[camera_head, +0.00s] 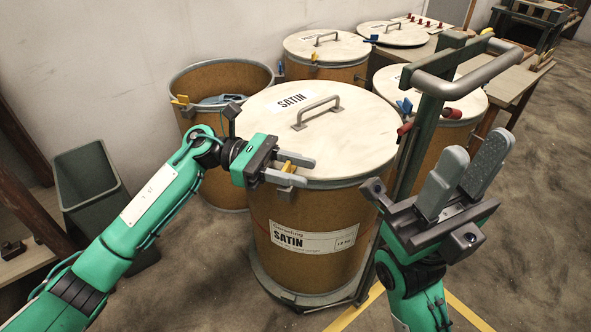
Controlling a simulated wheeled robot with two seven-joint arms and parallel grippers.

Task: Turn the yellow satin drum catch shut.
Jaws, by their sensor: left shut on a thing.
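The satin drum (280,215) stands in the middle, brown with a white "SATIN" label on its front. Its pale lid (355,125) lies on top, with a metal handle and another "SATIN" label. The yellow catch (286,166) is at the lid's front-left rim, largely hidden by my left gripper. My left gripper (300,171) is shut on this catch, with one finger on each side. How far the catch is turned cannot be told. My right gripper (477,150) is open and empty, raised to the right of the drum.
A green trolley handle (462,85) rises behind my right gripper. An open drum (215,130) stands behind left, and lidded drums stand at the back (325,50) and right (435,135). A dark bin (85,175) is at left. The front floor is mostly clear.

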